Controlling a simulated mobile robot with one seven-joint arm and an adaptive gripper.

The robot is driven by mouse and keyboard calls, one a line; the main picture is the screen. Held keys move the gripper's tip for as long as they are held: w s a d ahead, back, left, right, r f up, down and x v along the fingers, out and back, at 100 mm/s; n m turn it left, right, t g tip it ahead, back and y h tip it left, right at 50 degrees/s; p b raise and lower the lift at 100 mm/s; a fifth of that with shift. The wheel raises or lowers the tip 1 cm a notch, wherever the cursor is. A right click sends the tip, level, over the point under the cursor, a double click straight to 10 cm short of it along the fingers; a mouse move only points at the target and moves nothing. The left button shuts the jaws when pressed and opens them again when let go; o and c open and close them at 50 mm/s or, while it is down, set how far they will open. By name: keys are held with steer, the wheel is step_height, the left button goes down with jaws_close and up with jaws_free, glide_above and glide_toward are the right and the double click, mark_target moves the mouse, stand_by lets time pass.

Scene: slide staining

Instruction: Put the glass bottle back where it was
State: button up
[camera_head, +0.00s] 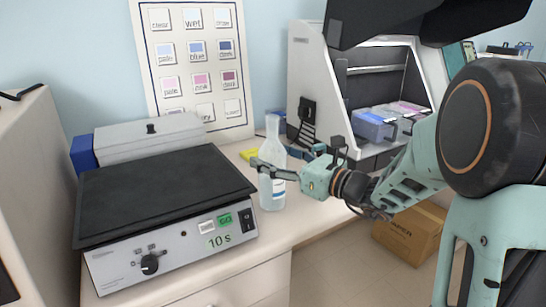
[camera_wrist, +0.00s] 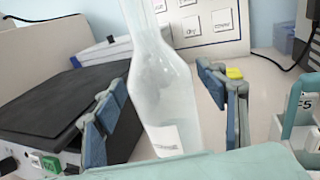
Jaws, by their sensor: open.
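The glass bottle (camera_head: 272,185) is clear, with a narrow neck and a white label. It stands upright on the counter just right of the black-topped heating plate. My gripper (camera_head: 262,166) reaches in from the right at the bottle's body. In the wrist view the bottle (camera_wrist: 165,95) stands between the two open fingers of my gripper (camera_wrist: 165,112). Gaps show on both sides of the glass, so the fingers look apart from it. The bottle's base is hidden in the wrist view by my gripper's body.
The heating plate (camera_head: 160,185) sits close on the left, marked 10 s. A grey box (camera_head: 150,140) stands behind it. A yellow item (camera_head: 248,154) lies behind the bottle. A white staining machine (camera_head: 310,75) stands at the back right. A cardboard box (camera_head: 408,235) is on the floor.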

steer(key=shift+r, duration=0.1)
steer(key=shift+d+r, duration=0.1)
steer(key=p+v, duration=0.1)
steer(key=v, duration=1.1)
steer(key=shift+s, duration=0.1)
